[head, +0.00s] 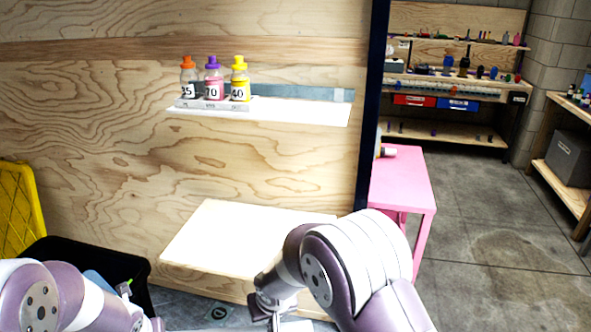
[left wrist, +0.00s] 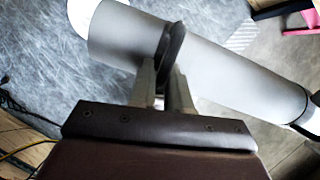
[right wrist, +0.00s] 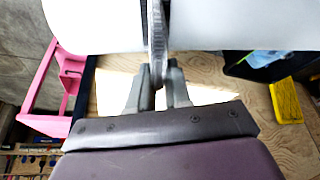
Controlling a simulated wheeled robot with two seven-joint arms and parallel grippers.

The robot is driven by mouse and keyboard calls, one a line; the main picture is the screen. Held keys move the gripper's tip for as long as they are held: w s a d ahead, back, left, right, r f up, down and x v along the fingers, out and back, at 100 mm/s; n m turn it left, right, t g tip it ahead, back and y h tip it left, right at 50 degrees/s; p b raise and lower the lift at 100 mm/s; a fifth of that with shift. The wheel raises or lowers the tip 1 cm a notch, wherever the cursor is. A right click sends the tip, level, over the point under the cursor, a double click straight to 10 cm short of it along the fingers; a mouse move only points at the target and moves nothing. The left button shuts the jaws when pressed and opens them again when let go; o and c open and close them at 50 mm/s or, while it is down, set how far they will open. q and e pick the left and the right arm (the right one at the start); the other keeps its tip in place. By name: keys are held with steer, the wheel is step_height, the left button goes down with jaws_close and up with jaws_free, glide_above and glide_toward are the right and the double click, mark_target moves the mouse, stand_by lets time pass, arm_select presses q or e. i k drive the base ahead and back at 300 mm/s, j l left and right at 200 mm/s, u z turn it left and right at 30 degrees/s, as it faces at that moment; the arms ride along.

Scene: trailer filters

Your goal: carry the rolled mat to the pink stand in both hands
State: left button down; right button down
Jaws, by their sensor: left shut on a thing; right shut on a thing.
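The rolled mat (left wrist: 225,65) is a pale grey cylinder crossing the left wrist view on a slant. It also fills the top of the right wrist view, looking nearly white (right wrist: 100,22). My left gripper (left wrist: 163,85) is shut on a dark strap-like piece at the mat. My right gripper (right wrist: 158,78) is shut on a similar grey piece at the mat. In the head view the mat is mostly out of frame or hidden by my arms. The pink stand (head: 402,180) is right of the plywood wall, beyond my right arm; it also shows in the right wrist view (right wrist: 42,100).
A white shelf (head: 300,111) holds three capped bottles. A pale lower shelf (head: 235,238) juts from the plywood wall (head: 110,110). A black bin (head: 90,262) and yellow crate (head: 18,205) stand at left. Open concrete floor (head: 500,225) lies right of the pink stand.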

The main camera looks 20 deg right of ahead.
mark_target(405, 175)
steer(key=l+u, duration=0.45)
steer(key=l, duration=0.65)
steer(key=l+u, duration=0.4)
steer(key=l, duration=0.7)
steer(key=k+l, duration=0.1)
steer(key=l, duration=1.2)
steer(key=k+l, duration=0.15)
steer(key=l, duration=0.5)
steer(key=k+l, duration=0.1)
steer(key=l, duration=0.55)
steer(key=k+l, duration=0.1)
steer(key=l, duration=1.2)
steer(key=i+l, duration=0.2)
steer(key=i, duration=0.25)
steer(key=i+l, duration=0.2)
steer(key=i, duration=0.2)
